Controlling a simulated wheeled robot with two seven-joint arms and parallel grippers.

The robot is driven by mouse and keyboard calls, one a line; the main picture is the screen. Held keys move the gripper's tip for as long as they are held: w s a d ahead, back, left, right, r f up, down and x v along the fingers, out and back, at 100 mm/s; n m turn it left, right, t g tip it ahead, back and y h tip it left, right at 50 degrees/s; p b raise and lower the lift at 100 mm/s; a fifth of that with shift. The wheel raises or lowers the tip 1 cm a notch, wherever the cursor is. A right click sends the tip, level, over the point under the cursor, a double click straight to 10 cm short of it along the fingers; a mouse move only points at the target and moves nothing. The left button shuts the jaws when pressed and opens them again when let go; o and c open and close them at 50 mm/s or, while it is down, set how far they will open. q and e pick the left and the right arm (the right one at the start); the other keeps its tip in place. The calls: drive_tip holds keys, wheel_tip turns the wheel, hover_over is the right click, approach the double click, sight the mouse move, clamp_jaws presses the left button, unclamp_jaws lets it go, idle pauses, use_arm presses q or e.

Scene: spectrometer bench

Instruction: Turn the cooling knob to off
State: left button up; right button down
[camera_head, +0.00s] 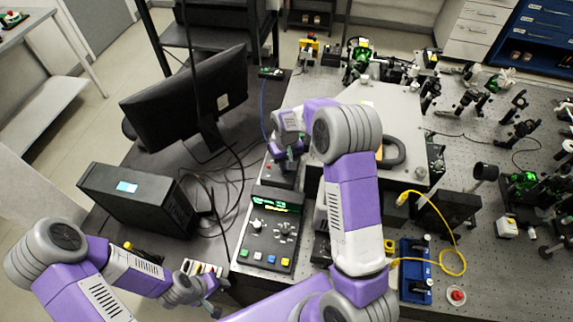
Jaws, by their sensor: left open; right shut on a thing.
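My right arm reaches up from the bottom and bends back left. Its gripper (289,163) points down onto a small dark control box (272,181) with a red button at its left. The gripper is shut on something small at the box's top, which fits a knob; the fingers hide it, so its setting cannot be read. A larger control box (259,250) with a green-lit display, silver knobs and coloured buttons stands just in front. I cannot read which knob is labelled cooling. My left gripper (214,300) is open and empty at the lower left, near the bench's front edge.
A black monitor (185,95) and a black computer case (137,200) stand on the dark desk at left, with loose cables. A yellow cable (459,240) and a blue device (414,272) lie right of my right arm. Optical mounts crowd the bench at right.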

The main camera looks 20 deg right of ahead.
drive_tip(key=shift+w+r+n, duration=0.1)
drive_tip(key=shift+w+n, duration=0.05)
drive_tip(key=shift+n, duration=0.95)
drive_tip(key=c, duration=1)
unclamp_jaws()
wheel_tip(320, 180, up, 8)
drive_tip(key=shift+f, duration=0.25)
drive_tip(key=shift+f, duration=0.1)
wheel_tip(320, 180, down, 8)
drive_tip(key=shift+r, duration=0.25)
